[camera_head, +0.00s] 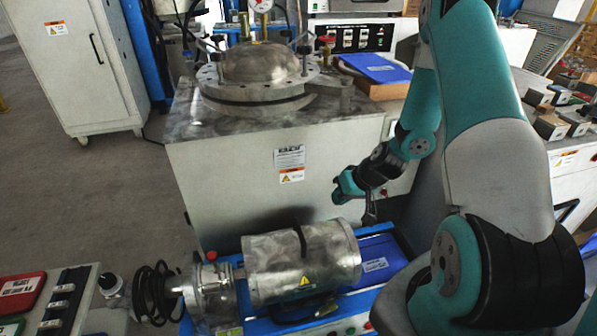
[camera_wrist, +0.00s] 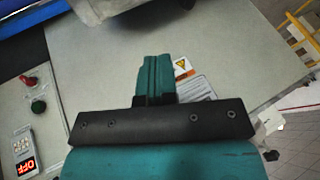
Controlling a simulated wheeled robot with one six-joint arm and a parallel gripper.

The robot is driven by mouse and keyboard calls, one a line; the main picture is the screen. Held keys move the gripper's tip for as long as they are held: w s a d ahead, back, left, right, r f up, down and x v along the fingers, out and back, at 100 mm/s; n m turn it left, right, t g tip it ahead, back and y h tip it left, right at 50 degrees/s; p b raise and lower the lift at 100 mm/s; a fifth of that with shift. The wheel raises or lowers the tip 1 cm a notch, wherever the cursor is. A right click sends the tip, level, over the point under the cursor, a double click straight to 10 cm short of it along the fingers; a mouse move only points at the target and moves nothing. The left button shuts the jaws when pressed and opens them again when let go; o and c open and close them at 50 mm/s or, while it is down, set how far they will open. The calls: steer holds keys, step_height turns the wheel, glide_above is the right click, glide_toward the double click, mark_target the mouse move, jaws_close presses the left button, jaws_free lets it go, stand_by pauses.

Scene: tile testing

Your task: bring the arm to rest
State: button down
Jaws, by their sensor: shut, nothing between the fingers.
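My gripper (camera_head: 370,216) hangs from my teal and grey arm in the head view. It is above and behind the right end of a metal cylinder machine, in front of a grey cabinet. In the wrist view its teal fingers (camera_wrist: 155,78) are pressed together with nothing between them. The wrist view looks at the cabinet's pale panel (camera_wrist: 90,70), which bears a warning label (camera_wrist: 182,67) partly hidden behind the fingers.
The metal cylinder (camera_head: 300,268) lies on a blue-framed bench close below my gripper. The grey cabinet (camera_head: 245,185) carries a domed pressure vessel (camera_head: 258,75). A control box with buttons and a red display (camera_wrist: 24,166) shows in the wrist view. Open floor (camera_head: 70,200) lies at left.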

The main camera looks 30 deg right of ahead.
steer(key=s+a+r+n+g+y, duration=0.25)
steer(key=a+r+n, duration=0.25)
steer(key=a+r, duration=1.25)
steer(key=s+a+r+n+g+h, duration=0.1)
steer(key=s+a+r+n+g, duration=0.1)
steer(key=s+a+r, duration=0.45)
steer(key=s+a+r+n+g+h, duration=0.1)
steer(key=s+a+r+n, duration=0.25)
steer(key=s, duration=0.65)
step_height(320, 180, up, 22)
steer(key=p, duration=2.1)
steer(key=shift+s+a+m+p, duration=0.2)
steer(key=shift+m+p, duration=0.1)
steer(key=shift+m, duration=0.05)
steer(key=shift+y, duration=0.25)
